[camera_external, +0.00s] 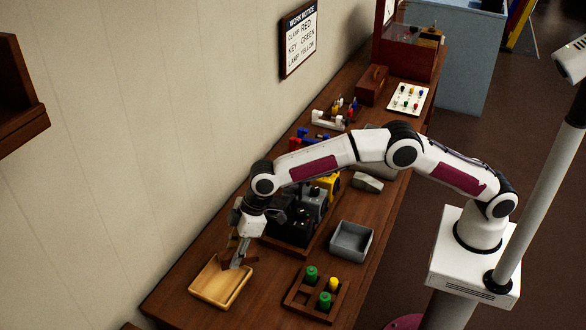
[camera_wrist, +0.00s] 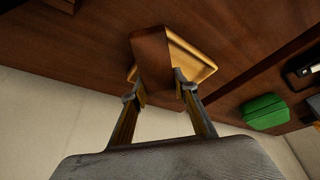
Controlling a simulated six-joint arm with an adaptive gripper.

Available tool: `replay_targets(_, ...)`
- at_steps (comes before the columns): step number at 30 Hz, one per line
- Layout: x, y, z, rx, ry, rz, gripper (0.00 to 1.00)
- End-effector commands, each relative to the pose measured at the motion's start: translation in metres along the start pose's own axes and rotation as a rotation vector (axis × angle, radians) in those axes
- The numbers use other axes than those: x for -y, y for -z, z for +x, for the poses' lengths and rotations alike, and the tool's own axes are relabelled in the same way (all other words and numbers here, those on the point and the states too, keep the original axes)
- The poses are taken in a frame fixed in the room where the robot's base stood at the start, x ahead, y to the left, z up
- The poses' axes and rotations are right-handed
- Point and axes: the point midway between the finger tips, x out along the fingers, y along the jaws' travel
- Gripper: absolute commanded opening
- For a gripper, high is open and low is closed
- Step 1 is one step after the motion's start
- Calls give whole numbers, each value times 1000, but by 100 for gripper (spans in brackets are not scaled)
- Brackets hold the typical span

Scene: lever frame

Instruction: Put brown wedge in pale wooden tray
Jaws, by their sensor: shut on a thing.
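The pale wooden tray (camera_external: 221,283) lies on the wooden bench at the lower left in the external view. My gripper (camera_external: 237,262) is over the tray's far right part. In the wrist view my gripper (camera_wrist: 160,90) is shut on the brown wedge (camera_wrist: 152,58), which sits between the two fingertips. The wedge covers part of the tray (camera_wrist: 190,60) in that view. In the external view the wedge (camera_external: 229,248) is small and partly hidden by the gripper. I cannot tell whether the wedge touches the tray.
A brown rack (camera_external: 303,301) with green and yellow pieces stands right of the tray. A grey open bin (camera_external: 351,241) is behind it. Dark machinery (camera_external: 290,223) stands close beside my gripper. A wall (camera_external: 120,130) runs along the bench's left side.

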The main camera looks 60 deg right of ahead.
Motion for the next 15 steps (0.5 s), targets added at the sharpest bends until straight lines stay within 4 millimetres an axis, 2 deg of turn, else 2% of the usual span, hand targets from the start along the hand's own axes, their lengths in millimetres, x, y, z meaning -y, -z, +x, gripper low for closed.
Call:
replay_targets(6,0,-8,18,1,0,0,6)
replay_targets(15,0,-9,21,-1,0,0,6)
